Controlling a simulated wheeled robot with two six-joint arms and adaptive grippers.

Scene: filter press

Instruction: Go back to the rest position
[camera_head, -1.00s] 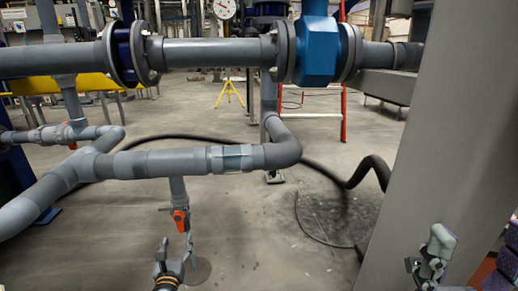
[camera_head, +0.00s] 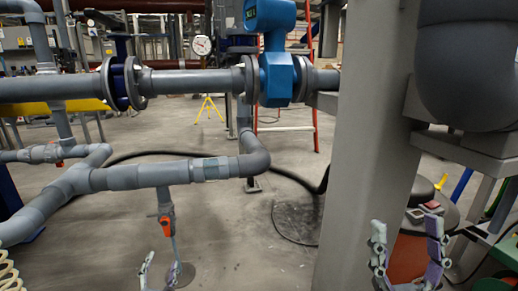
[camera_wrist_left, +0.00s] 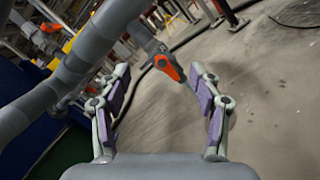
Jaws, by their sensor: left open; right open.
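My left gripper (camera_head: 160,274) is at the bottom of the head view, partly cut off by the lower edge. It is below the small orange-handled valve (camera_head: 165,226) that hangs under the grey pipe. The left wrist view shows the left gripper (camera_wrist_left: 163,84) with its purple-padded fingers spread and nothing between them. The orange valve handle (camera_wrist_left: 168,67) shows beyond the fingertips there.
Grey pipes (camera_head: 130,177) cross the left half, with a blue flow meter (camera_head: 276,78) above. A wide grey column (camera_head: 360,150) stands right of centre. A large dark grey pipe elbow (camera_head: 470,70) is at upper right. Open floor (camera_head: 225,245) lies in the middle.

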